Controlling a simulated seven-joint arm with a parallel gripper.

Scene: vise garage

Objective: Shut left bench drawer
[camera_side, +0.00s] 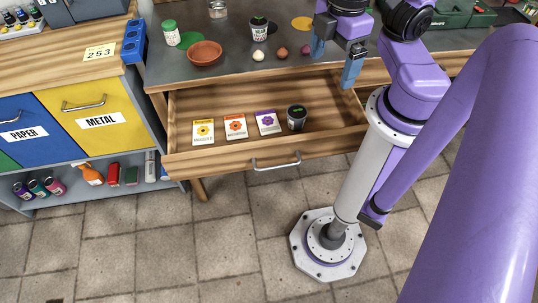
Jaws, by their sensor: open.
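The left bench drawer (235,155) is wooden and stands pulled out from under the grey-topped bench (165,72). Its silver bar handle (277,162) is on the front panel. Inside the drawer are three seed packets, yellow (203,132), orange (236,126) and purple (268,122), and a dark round pot (297,117). My gripper (335,62) has blue fingers and is open. It is above the drawer's right rear part, near the bench's front edge, apart from the handle. I see nothing between its fingers.
A terracotta dish (205,53), a white jar (171,32) and a dark cup (259,29) stand on the bench top. At left is a cabinet with blue and yellow (97,112) bins. The tiled floor (200,240) before the drawer is clear.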

